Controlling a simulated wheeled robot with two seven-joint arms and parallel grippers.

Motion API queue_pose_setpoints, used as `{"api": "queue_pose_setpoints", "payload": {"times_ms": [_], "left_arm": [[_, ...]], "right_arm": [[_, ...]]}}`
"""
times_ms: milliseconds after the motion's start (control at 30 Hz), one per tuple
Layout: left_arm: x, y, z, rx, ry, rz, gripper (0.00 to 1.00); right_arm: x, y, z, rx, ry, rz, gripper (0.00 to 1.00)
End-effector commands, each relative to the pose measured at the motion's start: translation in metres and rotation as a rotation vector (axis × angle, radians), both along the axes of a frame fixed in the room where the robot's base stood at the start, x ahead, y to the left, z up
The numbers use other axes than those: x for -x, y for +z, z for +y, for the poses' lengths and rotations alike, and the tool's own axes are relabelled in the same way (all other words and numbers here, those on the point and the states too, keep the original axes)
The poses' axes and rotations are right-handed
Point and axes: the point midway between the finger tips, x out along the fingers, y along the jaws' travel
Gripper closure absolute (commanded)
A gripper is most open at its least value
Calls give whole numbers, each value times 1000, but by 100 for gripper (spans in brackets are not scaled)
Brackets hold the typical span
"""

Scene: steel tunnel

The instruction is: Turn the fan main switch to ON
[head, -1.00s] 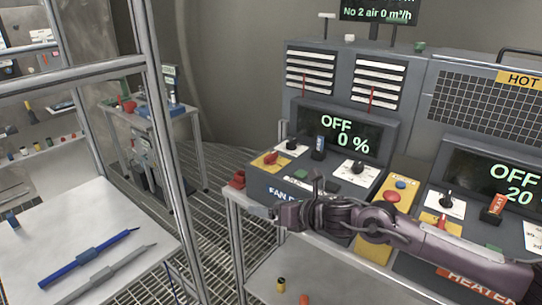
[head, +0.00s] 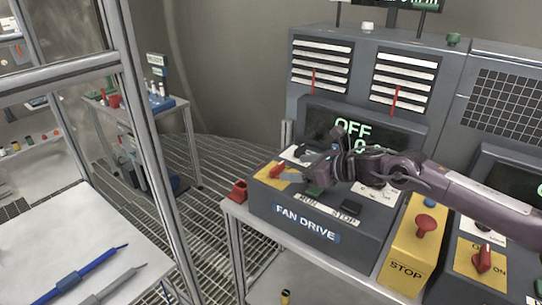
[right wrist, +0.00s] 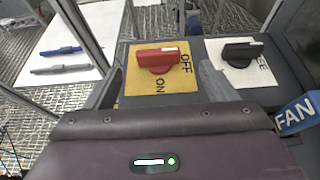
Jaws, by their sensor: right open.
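The fan main switch is a red rotary handle (head: 277,171) on a yellow plate at the left end of the FAN DRIVE box (head: 350,232). In the right wrist view the red handle (right wrist: 157,58) lies crosswise, its white mark at the right beside the word OFF. ON is printed lower on the plate. My right gripper (head: 300,170) is over the box's left end, close to the handle. Its fingers are open, one on each side in the wrist view, with the handle between and beyond them. I cannot tell any contact. My left gripper is not in view.
A black knob (right wrist: 241,53) stands right of the red switch. A yellow STOP box (head: 410,250) with a red button stands right of the fan box. A small red object (head: 238,191) sits at the bench's left corner. A frame post (head: 140,130) stands left.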

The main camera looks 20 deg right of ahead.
Motion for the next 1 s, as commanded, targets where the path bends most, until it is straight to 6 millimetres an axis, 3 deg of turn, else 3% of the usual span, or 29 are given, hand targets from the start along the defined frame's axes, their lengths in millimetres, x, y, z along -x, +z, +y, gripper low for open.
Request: {"api": "queue_pose_setpoints", "payload": {"times_ms": [167, 467, 600, 833, 933, 1000], "left_arm": [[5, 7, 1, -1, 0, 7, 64], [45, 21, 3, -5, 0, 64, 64], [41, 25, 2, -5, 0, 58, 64], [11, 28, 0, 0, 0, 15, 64], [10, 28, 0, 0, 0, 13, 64], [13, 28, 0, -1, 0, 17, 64]], "right_arm": [[-10, -3, 9, -1, 1, 2, 22], [-44, -20, 35, -3, 0, 1, 22], [-53, -27, 42, -1, -1, 2, 22], [-57, -30, 44, 0, -1, 0, 22], [-57, -30, 44, -1, 0, 1, 22], [-57, -30, 44, -1, 0, 1, 28]]}}
